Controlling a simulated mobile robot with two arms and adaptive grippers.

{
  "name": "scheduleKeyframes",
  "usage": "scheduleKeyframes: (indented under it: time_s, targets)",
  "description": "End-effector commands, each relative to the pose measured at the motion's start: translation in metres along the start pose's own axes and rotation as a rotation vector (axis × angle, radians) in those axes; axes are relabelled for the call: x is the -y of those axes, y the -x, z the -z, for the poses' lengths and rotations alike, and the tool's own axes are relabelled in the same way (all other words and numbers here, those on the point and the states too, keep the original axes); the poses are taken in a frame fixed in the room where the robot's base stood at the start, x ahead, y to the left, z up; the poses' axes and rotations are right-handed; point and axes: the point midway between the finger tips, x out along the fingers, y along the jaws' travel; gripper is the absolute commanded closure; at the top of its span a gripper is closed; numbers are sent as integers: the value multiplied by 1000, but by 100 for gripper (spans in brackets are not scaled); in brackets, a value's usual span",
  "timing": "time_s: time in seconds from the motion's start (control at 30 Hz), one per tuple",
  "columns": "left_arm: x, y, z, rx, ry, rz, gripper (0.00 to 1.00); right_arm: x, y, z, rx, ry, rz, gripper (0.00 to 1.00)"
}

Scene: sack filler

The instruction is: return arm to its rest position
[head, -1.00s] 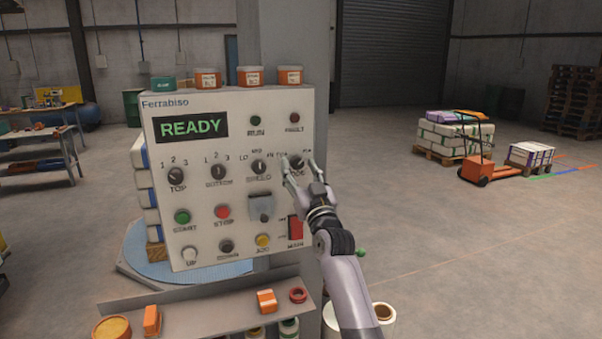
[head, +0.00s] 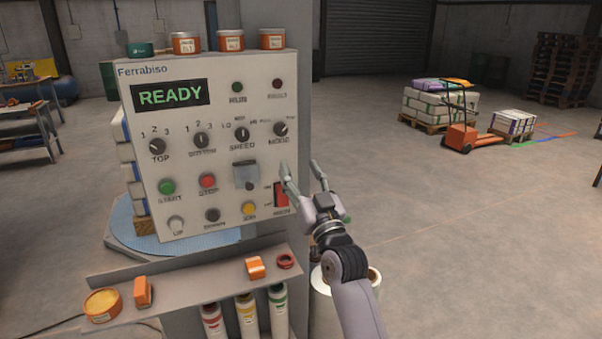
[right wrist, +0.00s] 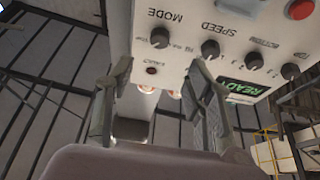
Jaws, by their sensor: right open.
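My right gripper (head: 304,178) is open and empty in front of the lower right edge of the control panel (head: 225,100). The mode knob (head: 281,129) at the panel's upper right is uncovered. The right wrist view shows the right gripper's two spread fingers (right wrist: 160,105) with nothing between them, and the mode knob (right wrist: 160,38) and speed knob (right wrist: 211,49) beyond. The display (head: 170,95) reads READY. My left gripper is not in view.
A shelf (head: 200,283) below the panel holds an orange box (head: 255,268), a red tape ring (head: 286,261) and a round tin (head: 102,305). White rolls (head: 325,300) stand behind my right arm. A pallet jack (head: 460,135) and stacked sacks (head: 440,105) are far right. The floor between is clear.

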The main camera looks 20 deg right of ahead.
Motion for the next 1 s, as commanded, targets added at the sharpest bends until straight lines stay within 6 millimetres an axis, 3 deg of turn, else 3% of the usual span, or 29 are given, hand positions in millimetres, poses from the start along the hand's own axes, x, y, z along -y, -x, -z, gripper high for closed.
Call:
scheduleKeyframes:
  time_s: [0.33, 0.47, 0.57, 0.63, 0.77, 0.87, 1.0]
  targets:
    - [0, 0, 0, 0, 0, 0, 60, 0, 0, -1, 2, 0, 0, 52]
    - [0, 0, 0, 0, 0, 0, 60, 2, 4, -29, 55, 1, 4, 52]
    - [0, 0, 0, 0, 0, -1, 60, 5, 16, -82, 155, 2, 10, 52]
    - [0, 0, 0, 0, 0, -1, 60, 9, 33, -130, 248, 3, 17, 52]
    - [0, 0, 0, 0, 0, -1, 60, 15, 77, -221, 429, 7, 30, 52]
    - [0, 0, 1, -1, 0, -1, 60, 19, 121, -285, 565, 13, 40, 52]
    - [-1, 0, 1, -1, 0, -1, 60, 24, 195, -364, 752, 23, 54, 52]
